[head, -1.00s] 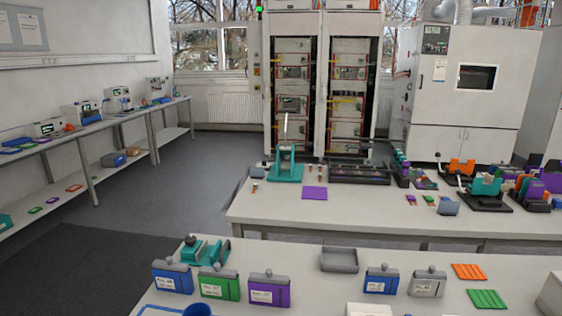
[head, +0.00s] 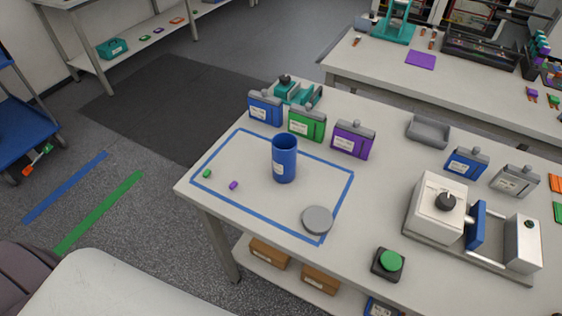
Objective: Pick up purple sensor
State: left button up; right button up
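A small purple piece (head: 234,185), which looks like the purple sensor, lies on the near table inside a blue taped rectangle (head: 196,163), toward its left side. A small green piece (head: 207,173) lies a little to its left. A blue cup (head: 284,160) stands upright to the right of the purple piece, apart from it. A grey round disc (head: 317,219) lies near the rectangle's front right corner. Neither of my grippers shows in the head view.
Blue, green and purple labelled cases (head: 353,140) stand behind the rectangle, near a teal device (head: 297,92). A grey tray (head: 428,131), a white clamp machine (head: 437,207) and a green button (head: 391,261) are to the right.

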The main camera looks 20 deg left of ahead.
aim_at(234, 184)
jog(key=u, duration=1.05)
